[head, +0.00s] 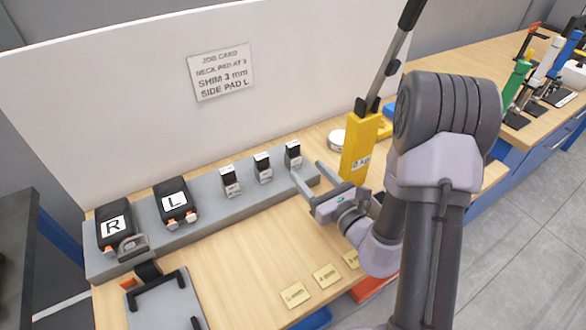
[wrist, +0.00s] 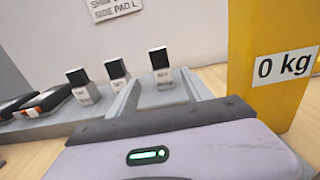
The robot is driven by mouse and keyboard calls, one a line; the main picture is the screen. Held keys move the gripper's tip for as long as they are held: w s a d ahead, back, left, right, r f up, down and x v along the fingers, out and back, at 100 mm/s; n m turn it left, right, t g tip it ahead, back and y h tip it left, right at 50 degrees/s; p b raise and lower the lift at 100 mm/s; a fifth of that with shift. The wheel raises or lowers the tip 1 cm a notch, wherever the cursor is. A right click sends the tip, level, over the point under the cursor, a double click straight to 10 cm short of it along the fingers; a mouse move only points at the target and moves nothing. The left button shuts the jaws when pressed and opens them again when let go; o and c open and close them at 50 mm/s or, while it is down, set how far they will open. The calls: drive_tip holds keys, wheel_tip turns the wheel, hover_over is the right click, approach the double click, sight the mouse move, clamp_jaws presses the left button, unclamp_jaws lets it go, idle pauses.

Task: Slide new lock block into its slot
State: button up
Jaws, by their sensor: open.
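Three small blocks with black tops and white labelled fronts stand upright in a row on a long grey rack (head: 205,212): a left one (head: 230,181), a middle one (head: 263,167) and a right one (head: 293,153). Their labels are too small to tell which is the new lock block. My gripper (head: 306,168) is open, its two fingers reaching toward the right block. In the wrist view, the right block (wrist: 161,68) stands between and beyond the open fingertips (wrist: 163,86), with nothing held. I cannot make out the lock block's slot.
A yellow column (head: 358,148) marked 0 kg in the wrist view (wrist: 278,70) stands close right of my gripper. Black pads marked R (head: 114,226) and L (head: 174,201) lie on the rack. A job card (head: 222,72) hangs behind. Yellow tags (head: 326,276) lie in front.

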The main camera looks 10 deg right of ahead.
sight(295, 155)
drive_tip(key=b+x, duration=0.1)
drive_tip(key=x, duration=0.8)
drive_tip(key=shift+d, duration=0.1)
drive_tip(key=shift+r, duration=0.1)
clamp_jaws()
